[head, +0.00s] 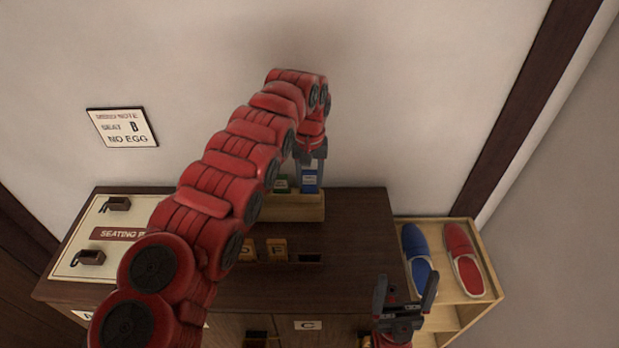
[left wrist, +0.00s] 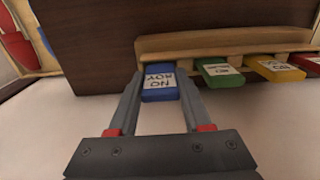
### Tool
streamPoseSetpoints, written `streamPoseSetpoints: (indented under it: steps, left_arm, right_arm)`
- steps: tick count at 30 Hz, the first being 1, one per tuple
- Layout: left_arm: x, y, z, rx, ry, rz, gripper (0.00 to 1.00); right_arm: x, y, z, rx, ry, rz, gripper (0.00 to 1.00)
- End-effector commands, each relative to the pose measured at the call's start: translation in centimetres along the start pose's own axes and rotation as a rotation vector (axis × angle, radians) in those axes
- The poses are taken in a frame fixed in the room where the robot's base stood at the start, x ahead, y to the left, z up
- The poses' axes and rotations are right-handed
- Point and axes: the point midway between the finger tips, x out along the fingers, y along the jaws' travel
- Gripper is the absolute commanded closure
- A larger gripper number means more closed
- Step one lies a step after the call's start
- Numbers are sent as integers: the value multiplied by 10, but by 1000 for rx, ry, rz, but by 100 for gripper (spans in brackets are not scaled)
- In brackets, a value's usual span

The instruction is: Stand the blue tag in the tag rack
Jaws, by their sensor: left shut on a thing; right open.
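The blue tag (head: 310,182) is held upright at the right end of the wooden tag rack (head: 308,213). In the left wrist view the blue tag (left wrist: 158,86) reads "NO SOY" and sits between the two fingers. My left gripper (head: 309,164) is shut on it from above. The rack's rim (left wrist: 205,41) is right beside the tag; I cannot tell whether its lower edge is inside the slot. A green tag (left wrist: 217,72), a yellow tag (left wrist: 275,69) and a red tag (left wrist: 308,61) stand along the rack. My right gripper (head: 405,296) is open and empty, low at the right.
The rack stands on a dark cabinet (head: 352,230) against the wall. Small wooden blocks (head: 277,250) lie in front of it. A cream seating board (head: 88,255) is at left. A shelf at right holds blue (head: 417,252) and red (head: 463,258) slippers. A wall note (head: 122,127) reads "NO EGG".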

Motion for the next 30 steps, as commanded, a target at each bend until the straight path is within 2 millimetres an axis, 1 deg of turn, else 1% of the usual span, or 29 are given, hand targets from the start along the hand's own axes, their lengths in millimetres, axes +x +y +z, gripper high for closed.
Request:
streamPoseSetpoints:
  steps: [8,18,30]
  left_arm:
    - [0,0,0,0,0,0,100]
    - [9,0,0,0,0,0,100]
    - [8,0,0,0,0,0,100]
  right_arm:
    - [0,0,0,0,0,0,11]
    - [-10,0,2,0,0,0,11]
    - [-9,0,2,0,0,0,11]
